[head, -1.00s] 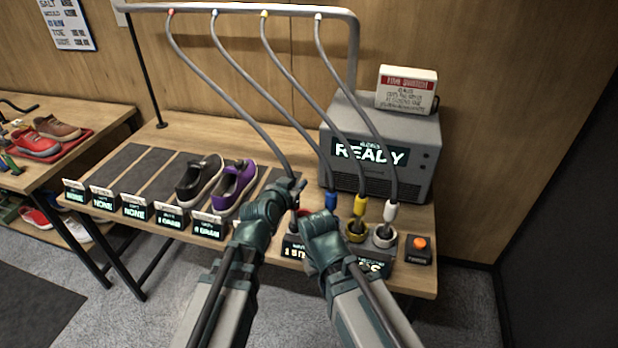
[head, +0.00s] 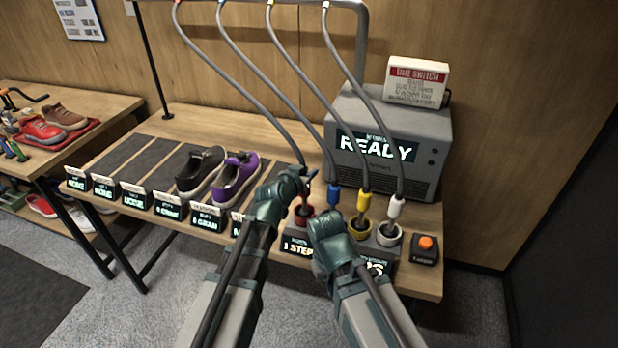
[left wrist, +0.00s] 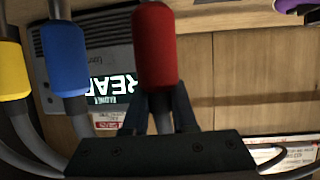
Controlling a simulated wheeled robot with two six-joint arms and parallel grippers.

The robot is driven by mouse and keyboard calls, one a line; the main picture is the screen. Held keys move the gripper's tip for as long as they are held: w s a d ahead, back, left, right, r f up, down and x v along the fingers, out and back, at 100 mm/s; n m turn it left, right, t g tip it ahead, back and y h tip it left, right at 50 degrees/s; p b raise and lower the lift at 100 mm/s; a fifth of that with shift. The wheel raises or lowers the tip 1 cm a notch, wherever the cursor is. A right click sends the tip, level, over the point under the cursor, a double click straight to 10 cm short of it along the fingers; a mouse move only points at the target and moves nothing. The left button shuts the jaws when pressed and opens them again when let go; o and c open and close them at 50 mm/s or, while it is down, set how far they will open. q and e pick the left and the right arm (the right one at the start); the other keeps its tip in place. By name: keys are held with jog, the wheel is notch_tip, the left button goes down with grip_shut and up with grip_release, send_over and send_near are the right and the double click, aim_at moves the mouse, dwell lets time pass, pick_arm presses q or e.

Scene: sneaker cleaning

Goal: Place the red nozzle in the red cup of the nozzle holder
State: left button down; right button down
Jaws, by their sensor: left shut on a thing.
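The red nozzle (left wrist: 155,45) hangs on a grey hose, and my left gripper (head: 304,183) is shut on it. In the head view the left gripper is just above the red cup (head: 303,219), at the left end of the nozzle holder. The nozzle's lower end is not clear there, so I cannot tell whether it is inside the cup. The blue nozzle (head: 334,195), yellow nozzle (head: 363,202) and white nozzle (head: 395,207) stand to the right. My right gripper is low in front of the holder; its fingers are hidden behind its own wrist.
A grey machine (head: 388,145) reading READY stands behind the holder. An orange button box (head: 425,249) is at the right. A black shoe (head: 199,171) and a purple shoe (head: 236,180) sit left of my left arm. Hoses hang from the overhead rail.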

pick_arm(q)
jog(key=shift+r, duration=0.1)
pick_arm(e)
jog(key=shift+r, duration=0.1)
pick_arm(q)
jog(key=shift+f, duration=0.3)
jog(key=c, duration=0.7)
grip_release()
jog(key=shift+r, duration=0.1)
